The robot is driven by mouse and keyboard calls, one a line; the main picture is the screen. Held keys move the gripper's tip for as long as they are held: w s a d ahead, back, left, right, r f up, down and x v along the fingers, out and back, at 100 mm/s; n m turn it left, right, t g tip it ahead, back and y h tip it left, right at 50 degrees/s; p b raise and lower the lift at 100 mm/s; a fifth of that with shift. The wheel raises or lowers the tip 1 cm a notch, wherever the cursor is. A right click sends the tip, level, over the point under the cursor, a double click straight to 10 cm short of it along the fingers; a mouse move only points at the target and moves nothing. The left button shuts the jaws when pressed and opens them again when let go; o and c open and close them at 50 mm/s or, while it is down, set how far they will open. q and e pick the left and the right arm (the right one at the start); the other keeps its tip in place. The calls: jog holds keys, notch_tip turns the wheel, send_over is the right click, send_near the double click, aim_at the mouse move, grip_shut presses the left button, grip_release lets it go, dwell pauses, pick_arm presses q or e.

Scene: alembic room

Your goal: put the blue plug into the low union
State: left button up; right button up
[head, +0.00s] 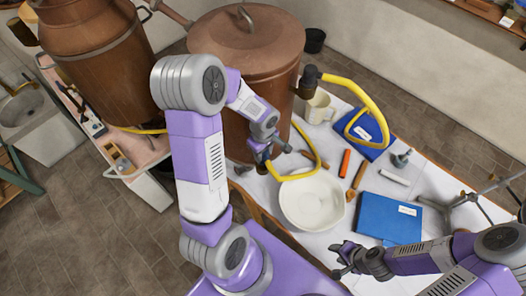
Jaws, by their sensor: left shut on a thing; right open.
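My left gripper (262,162) is close to the lower side of the copper vat (245,40), above the white table. It is shut on a small piece with a blue tint, which appears to be the blue plug; the fingers hide most of it. A yellow hose (318,163) loops beside this gripper. The low union cannot be made out; my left arm and hand cover that part of the vat. I cannot tell whether plug and union touch. My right gripper (341,259) is open and empty over the front of the table.
A white bowl (312,222) stands right of my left gripper. A mug (319,107), two blue books (388,219), an orange stick (345,163) and a metal stand (446,208) are on the table. A second yellow hose (345,83) leaves a dark fitting (309,80) higher on the vat.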

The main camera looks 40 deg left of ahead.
aim_at(263, 159)
pick_arm(q)
jog(key=shift+f+b, duration=1.7)
jog(key=shift+b, duration=0.25)
pick_arm(e)
jog(key=shift+f, duration=1.95)
pick_arm(q)
jog(key=shift+f+b, duration=0.7)
jog(key=shift+b, duration=0.45)
pick_arm(e)
jog(key=shift+f, duration=1.15)
dwell(1.3)
pick_arm(q)
jog(key=o, duration=1.2)
jog(key=shift+c, duration=0.2)
